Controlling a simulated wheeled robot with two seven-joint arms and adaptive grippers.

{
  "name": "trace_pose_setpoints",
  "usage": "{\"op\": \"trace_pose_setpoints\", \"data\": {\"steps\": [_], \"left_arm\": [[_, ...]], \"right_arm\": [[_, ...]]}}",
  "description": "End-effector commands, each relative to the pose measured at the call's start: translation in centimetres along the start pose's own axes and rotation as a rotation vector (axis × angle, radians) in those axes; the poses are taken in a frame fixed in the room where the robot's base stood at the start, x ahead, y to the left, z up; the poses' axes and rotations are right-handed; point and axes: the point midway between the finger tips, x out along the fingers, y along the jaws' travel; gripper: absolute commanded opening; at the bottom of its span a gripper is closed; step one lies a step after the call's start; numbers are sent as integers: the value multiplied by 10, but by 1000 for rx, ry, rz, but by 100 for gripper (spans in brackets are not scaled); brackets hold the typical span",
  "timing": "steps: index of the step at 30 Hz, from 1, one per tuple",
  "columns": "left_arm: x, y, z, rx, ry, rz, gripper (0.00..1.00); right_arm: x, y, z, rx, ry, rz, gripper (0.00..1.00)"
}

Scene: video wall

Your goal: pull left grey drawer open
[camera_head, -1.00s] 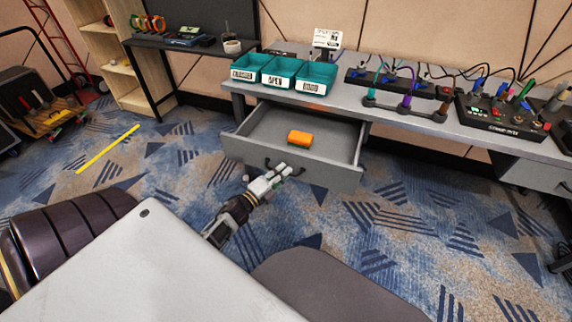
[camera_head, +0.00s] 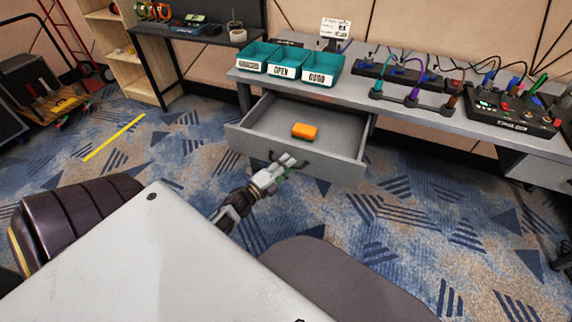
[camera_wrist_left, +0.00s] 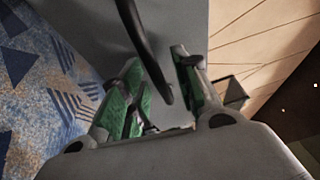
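The left grey drawer (camera_head: 335,167) is pulled out from under the workbench in the head view, and its inside shows. An orange block (camera_head: 305,131) lies in it. My left gripper (camera_head: 289,161) is at the drawer front, by its dark handle (camera_head: 304,165). In the left wrist view the dark handle (camera_wrist_left: 143,38) reaches in between the two green-padded fingers of my left gripper (camera_wrist_left: 158,88). The fingers stand apart, with gaps beside the handle. My right gripper is not in view.
The workbench (camera_head: 365,94) carries teal bins (camera_head: 290,65), a cable rack (camera_head: 413,98) and a black control box (camera_head: 510,115). Another grey drawer (camera_head: 538,170) is at the right. A yellow strip (camera_head: 114,137) lies on the carpet at left. Carpet in front of the bench is clear.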

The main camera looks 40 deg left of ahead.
Motion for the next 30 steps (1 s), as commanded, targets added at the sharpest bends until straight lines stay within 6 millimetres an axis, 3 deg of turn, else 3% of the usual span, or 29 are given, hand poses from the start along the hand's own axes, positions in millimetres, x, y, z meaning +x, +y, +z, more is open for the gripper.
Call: {"op": "trace_pose_setpoints", "data": {"steps": [11,30], "left_arm": [[-10,0,0,-1,0,0,31],[-73,1,0,-1,0,2,31]], "right_arm": [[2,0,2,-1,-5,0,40],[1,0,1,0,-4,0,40]]}}
